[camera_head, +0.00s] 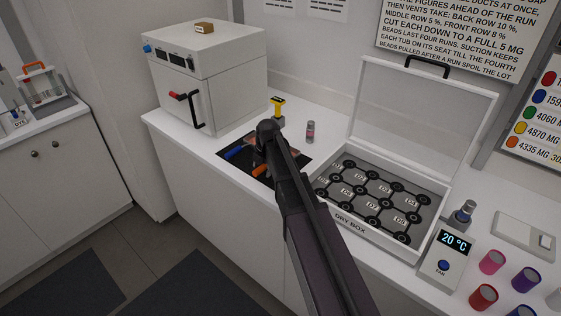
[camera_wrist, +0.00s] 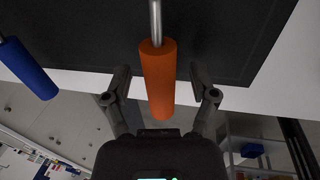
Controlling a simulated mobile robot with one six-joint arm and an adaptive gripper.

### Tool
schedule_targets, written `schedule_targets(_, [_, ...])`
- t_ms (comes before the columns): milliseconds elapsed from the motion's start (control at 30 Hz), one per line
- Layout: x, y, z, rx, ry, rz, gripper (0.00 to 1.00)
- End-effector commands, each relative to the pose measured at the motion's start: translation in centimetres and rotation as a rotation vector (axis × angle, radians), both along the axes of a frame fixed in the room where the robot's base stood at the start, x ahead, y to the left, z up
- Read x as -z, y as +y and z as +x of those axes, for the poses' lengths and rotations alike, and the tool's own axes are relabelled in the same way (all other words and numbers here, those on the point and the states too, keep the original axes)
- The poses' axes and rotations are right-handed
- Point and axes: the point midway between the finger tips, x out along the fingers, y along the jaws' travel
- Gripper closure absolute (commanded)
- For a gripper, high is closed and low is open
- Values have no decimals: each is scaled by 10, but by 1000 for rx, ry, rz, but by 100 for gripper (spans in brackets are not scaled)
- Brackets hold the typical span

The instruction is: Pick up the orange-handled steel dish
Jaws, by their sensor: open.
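The orange handle (camera_wrist: 158,80) of the steel dish points toward me in the wrist view, with its thin steel rod (camera_wrist: 156,20) running out of the top of the picture. The dish itself is outside that view. My gripper (camera_wrist: 161,88) is open, with one finger on each side of the handle and gaps between. In the head view the orange handle (camera_head: 262,170) shows beside my arm at the black mat (camera_head: 289,172), and my arm hides much of what lies there.
A blue handle (camera_wrist: 27,68) lies left of the orange one. On the counter stand a yellow-topped item (camera_head: 278,105), a small jar (camera_head: 310,131), an open dry box (camera_head: 350,222) to the right, and a white oven (camera_head: 225,95) at the left.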

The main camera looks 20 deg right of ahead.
Motion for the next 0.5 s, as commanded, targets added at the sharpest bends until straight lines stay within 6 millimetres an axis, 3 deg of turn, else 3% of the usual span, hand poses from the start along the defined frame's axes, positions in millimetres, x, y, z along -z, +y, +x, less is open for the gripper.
schedule_targets(367, [0,0,0,0,0,0,25])
schedule_targets(400, [0,0,0,0,0,0,28])
schedule_targets(500, [0,0,0,0,0,0,58])
